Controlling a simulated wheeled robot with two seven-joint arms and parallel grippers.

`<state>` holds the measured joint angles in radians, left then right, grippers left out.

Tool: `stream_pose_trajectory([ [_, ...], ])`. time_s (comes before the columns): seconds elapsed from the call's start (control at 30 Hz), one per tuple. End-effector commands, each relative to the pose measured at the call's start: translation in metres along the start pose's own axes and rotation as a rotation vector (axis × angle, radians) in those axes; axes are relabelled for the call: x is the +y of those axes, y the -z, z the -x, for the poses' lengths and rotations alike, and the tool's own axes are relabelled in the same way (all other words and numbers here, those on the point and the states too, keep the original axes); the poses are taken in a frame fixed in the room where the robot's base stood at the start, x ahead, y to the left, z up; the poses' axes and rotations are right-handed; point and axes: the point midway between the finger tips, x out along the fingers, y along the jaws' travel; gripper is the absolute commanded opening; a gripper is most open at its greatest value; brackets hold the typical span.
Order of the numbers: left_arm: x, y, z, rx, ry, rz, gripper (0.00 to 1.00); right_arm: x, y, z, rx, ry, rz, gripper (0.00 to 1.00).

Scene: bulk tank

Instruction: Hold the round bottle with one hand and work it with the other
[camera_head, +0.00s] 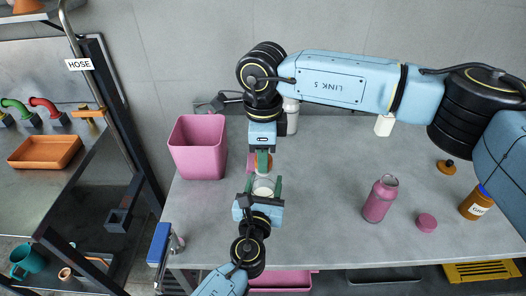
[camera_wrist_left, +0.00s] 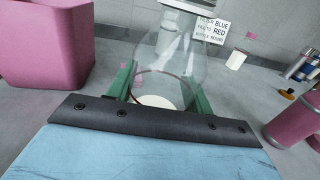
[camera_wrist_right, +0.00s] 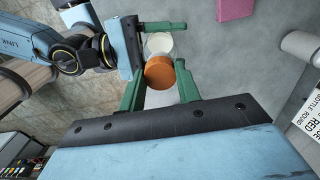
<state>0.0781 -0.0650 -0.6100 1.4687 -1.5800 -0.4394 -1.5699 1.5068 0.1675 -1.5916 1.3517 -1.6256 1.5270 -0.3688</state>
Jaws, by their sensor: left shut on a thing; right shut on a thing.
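A clear round bottle (camera_wrist_left: 172,65) with white at its bottom stands upright between the green fingers of my left gripper (camera_head: 264,185). The left gripper is shut on it, low on its body, at the table's left part. My right gripper (camera_head: 262,158) comes down from above, shut on an orange cap (camera_wrist_right: 159,73) at the bottle's top. In the right wrist view the cap lies between its fingertips and overlaps the bottle (camera_wrist_right: 159,44). Whether the cap sits on the neck or just above it, I cannot tell.
A pink bin (camera_head: 198,148) stands left of the grippers. On the right are a pink bottle (camera_head: 380,199), a pink lid (camera_head: 426,222), an amber jar (camera_head: 475,204) and an orange-brown stopper (camera_head: 446,167). A white bottle (camera_head: 291,117) stands behind. The table centre is clear.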

Motion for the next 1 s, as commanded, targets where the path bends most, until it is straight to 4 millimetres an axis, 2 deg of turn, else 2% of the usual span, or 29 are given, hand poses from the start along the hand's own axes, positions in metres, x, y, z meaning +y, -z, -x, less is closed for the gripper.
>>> stream_pose_trajectory([
  [0.77, 0.0, 0.001, 0.0, 0.001, 0.0, 0.0, 0.1, 0.0, 0.0, -0.011, 0.0, 0.0, 0.0, 0.12],
  [0.8, 0.0, 0.001, 0.0, 0.001, 0.0, 0.0, 0.0, 0.0, 0.0, -0.012, -0.001, 0.0, 0.0, 0.12],
  [0.9, 0.0, 0.001, 0.0, 0.001, 0.0, 0.0, 0.0, 0.0, 0.0, -0.011, -0.001, 0.0, -0.019, 0.12],
  [1.0, 0.0, 0.001, 0.0, 0.001, 0.0, 0.0, 0.0, 0.0, 0.0, -0.011, 0.0, 0.0, -0.113, 0.12],
])
